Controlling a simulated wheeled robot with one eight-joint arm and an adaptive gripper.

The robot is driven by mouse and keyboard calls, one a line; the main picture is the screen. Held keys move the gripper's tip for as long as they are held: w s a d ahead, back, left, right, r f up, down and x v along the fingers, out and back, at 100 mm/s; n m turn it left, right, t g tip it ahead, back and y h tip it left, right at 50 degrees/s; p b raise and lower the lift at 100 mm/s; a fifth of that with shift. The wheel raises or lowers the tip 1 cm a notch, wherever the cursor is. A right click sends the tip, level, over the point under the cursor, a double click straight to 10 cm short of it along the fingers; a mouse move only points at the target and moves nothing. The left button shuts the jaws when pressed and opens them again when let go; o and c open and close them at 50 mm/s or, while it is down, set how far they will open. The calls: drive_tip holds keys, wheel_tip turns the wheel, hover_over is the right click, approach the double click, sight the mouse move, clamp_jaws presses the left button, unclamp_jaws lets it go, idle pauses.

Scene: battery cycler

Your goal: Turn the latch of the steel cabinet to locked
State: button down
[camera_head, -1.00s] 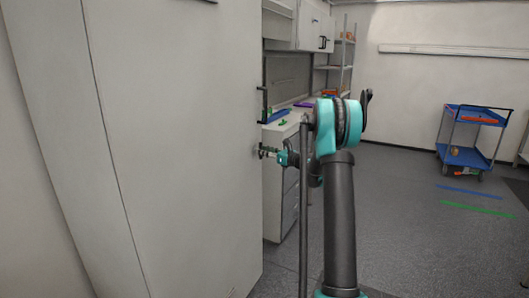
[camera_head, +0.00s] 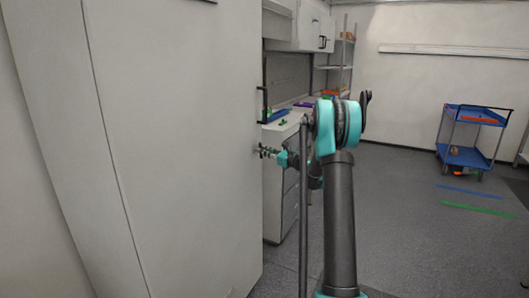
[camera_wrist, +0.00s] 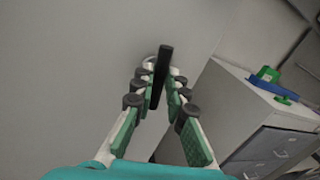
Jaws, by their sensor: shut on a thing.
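The steel cabinet (camera_head: 190,150) is a tall pale grey body filling the left of the head view. Its latch (camera_wrist: 162,62) is a dark bar on a round silver base on the pale face in the wrist view. My gripper (camera_wrist: 163,84) has its green-padded fingers on either side of the bar, shut on it. The bar stands nearly upright in that view, slightly tilted. In the head view my gripper (camera_head: 266,152) is at the cabinet's right edge, where the latch is too small to make out.
A dark handle (camera_head: 262,105) sticks out from the cabinet edge above my gripper. A drawer unit (camera_head: 282,195) stands close behind, with small coloured items on top. A blue cart (camera_head: 465,155) stands far right. The floor between is open.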

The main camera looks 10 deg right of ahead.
drive_tip(key=shift+s+a+f+n+g+y, duration=0.2)
drive_tip(key=shift+n+y, duration=0.45)
drive_tip(key=shift+n, duration=2.35)
drive_tip(key=shift+w+d+f+n+g+y, duration=0.2)
drive_tip(key=shift+n+g+y, duration=0.3)
drive_tip(key=shift+n, duration=2.5)
drive_tip(key=shift+s+a+f+n+g+y, duration=0.15)
drive_tip(key=shift+n+y, duration=0.6)
drive_tip(key=shift+n, duration=2.25)
drive_tip(key=shift+f+n, duration=0.1)
drive_tip(key=shift+n, duration=0.2)
drive_tip(key=c, duration=1.5)
unclamp_jaws()
drive_tip(key=shift+c, duration=0.2)
drive_tip(key=v, duration=1.2)
